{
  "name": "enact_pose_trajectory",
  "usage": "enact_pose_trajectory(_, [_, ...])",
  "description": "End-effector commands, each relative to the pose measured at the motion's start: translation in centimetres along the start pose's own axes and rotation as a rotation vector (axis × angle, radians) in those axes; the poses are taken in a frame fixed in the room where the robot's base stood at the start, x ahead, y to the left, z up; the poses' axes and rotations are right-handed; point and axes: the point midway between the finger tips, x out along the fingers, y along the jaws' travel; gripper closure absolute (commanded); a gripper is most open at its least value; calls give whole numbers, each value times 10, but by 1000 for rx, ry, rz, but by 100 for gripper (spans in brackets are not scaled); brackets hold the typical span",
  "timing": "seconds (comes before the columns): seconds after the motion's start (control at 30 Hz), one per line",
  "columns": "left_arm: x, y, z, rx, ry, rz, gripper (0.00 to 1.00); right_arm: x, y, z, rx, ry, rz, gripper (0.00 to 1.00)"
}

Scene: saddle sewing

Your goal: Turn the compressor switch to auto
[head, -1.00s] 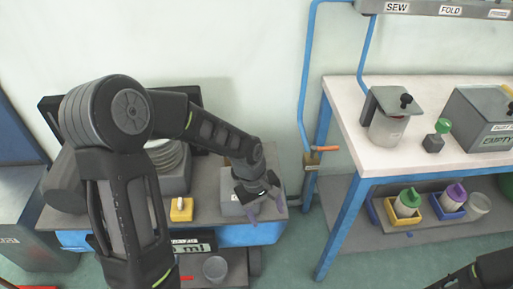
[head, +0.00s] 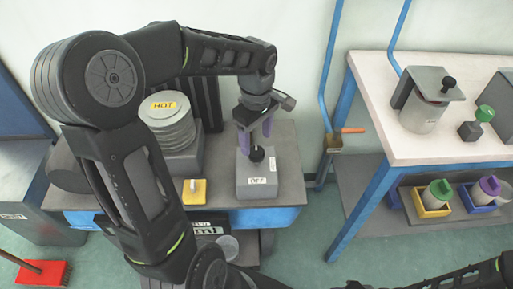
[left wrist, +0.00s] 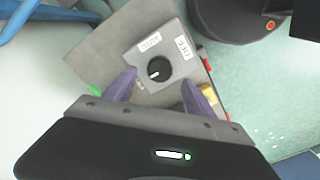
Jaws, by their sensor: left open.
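The compressor switch is a grey box (head: 257,185) with a black round knob (head: 257,154) on top. In the head view one label reads OFF on the near side, and another label sits to the right of the knob. In the left wrist view the knob (left wrist: 159,69) carries a white mark, with two labels beside it. My left gripper (head: 255,138) is open above the box, pointing down. In the left wrist view its purple fingers (left wrist: 158,80) are on either side of the knob; contact cannot be told. Only part of my right arm shows at the lower right.
A round ribbed stack labelled HOT (head: 167,118) and a yellow block (head: 194,191) stand left of the switch. A white-topped workbench (head: 370,85) with an orange-handled valve (head: 350,130) stands to the right. A red brush (head: 38,273) lies on the floor.

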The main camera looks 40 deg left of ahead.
Motion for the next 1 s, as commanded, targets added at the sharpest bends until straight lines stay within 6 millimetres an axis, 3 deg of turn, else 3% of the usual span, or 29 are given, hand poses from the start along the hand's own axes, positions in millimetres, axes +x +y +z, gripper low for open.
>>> enact_pose_trajectory(0.1, [21,-1,0,1,-1,-4,36,2,1,0,0,0,0,64])
enact_pose_trajectory(0.3, [44,0,0,1,0,-2,36,3,1,0,0,0,0,64])
enact_pose_trajectory(0.63, [48,0,0,1,0,1,36,3,1,0,0,0,0,64])
enact_pose_trajectory(1.0, [48,0,0,1,0,1,65,3,1,0,0,0,0,64])
